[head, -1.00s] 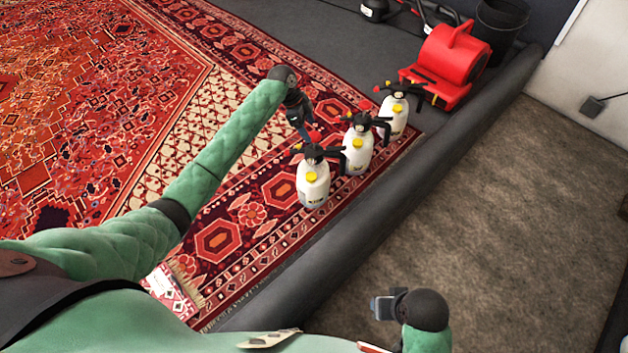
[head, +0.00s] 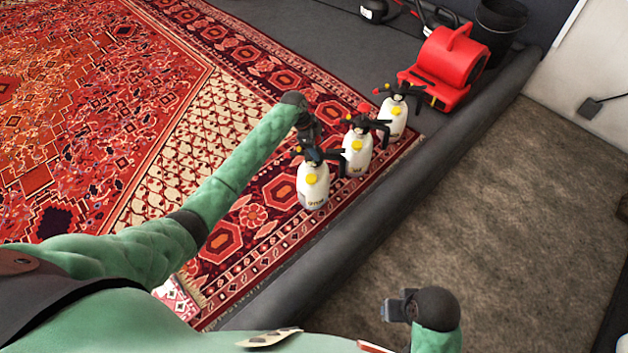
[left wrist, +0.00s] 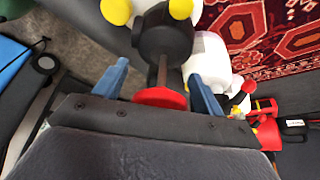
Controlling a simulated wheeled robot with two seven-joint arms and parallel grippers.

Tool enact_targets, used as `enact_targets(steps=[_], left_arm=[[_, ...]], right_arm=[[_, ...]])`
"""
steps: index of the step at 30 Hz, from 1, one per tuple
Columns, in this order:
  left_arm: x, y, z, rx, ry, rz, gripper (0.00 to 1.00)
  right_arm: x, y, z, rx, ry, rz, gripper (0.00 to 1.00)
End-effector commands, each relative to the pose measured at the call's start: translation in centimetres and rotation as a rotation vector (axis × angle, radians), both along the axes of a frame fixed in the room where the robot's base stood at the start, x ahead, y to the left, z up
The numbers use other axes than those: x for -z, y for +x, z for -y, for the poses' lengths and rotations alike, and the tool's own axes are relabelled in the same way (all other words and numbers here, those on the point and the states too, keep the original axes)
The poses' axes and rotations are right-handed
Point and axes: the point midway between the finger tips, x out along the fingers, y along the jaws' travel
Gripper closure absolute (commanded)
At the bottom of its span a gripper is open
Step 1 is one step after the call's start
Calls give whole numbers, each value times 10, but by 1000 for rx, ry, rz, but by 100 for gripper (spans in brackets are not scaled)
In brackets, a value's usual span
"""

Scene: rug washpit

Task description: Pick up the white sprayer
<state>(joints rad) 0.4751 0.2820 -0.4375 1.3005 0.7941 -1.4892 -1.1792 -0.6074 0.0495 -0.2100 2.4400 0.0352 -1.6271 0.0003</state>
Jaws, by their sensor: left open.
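Three white sprayers with black pump heads and yellow caps stand upright in a row along the rug's edge: a near one (head: 313,188), a middle one (head: 356,158) and a far one (head: 393,122). My left gripper (head: 310,143) is at the heads of the near and middle sprayers, its fingers largely hidden. In the left wrist view my open left gripper (left wrist: 158,72) has its blue fingers on either side of a black sprayer head (left wrist: 165,45) with a red knob; I cannot tell whether they touch. My right gripper (head: 397,308) is low in the head view, away from the sprayers.
A red blower (head: 447,65) and a black bucket (head: 500,25) stand behind the sprayers. A dark padded ridge (head: 400,190) runs beside them, with bare brown floor (head: 480,220) to its right. The patterned rug (head: 90,120) spreads to the left.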

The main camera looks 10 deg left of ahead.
Motion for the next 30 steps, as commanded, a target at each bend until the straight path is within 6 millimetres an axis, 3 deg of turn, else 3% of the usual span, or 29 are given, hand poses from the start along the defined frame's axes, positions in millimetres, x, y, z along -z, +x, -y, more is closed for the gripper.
enact_targets(steps=[2,12,25,30], left_arm=[[0,0,0,0,0,0,34],[0,0,0,0,0,0,100],[-4,1,0,1,-2,4,100],[-14,2,0,2,-2,4,100]], right_arm=[[1,0,0,0,1,-1,64],[3,0,0,1,0,-3,64],[2,1,2,-2,-4,0,64],[5,3,0,-3,3,9,64]])
